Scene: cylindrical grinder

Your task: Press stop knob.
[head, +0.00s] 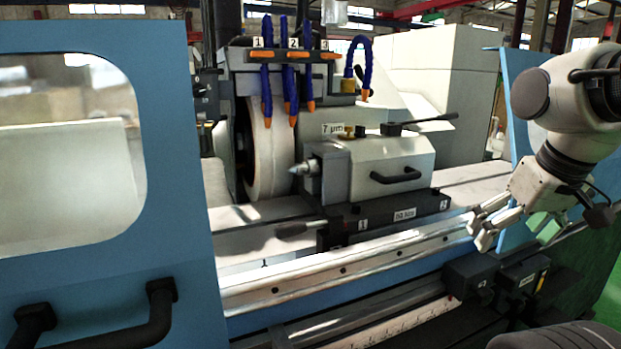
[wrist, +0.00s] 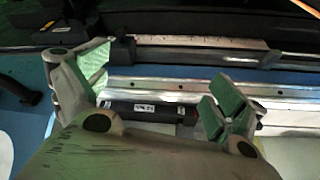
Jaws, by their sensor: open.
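No part that I can identify as the stop knob shows in either view. My gripper (head: 480,230) is at the right in the head view, at the end of my arm, in front of the bright rail of the machine. Its fingers point down and left. In the wrist view my gripper (wrist: 160,95) has its two fingers wide apart with green pads and nothing between them. A labelled dark block (wrist: 145,108) shows beyond the gap between the fingers.
The grinding wheel (head: 268,150) and tailstock (head: 370,165) stand behind the rail (head: 350,262). A blue door (head: 180,200) with black handles fills the left. Dark blocks (head: 470,275) sit low at the front right. Blue hoses (head: 290,80) hang above the wheel.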

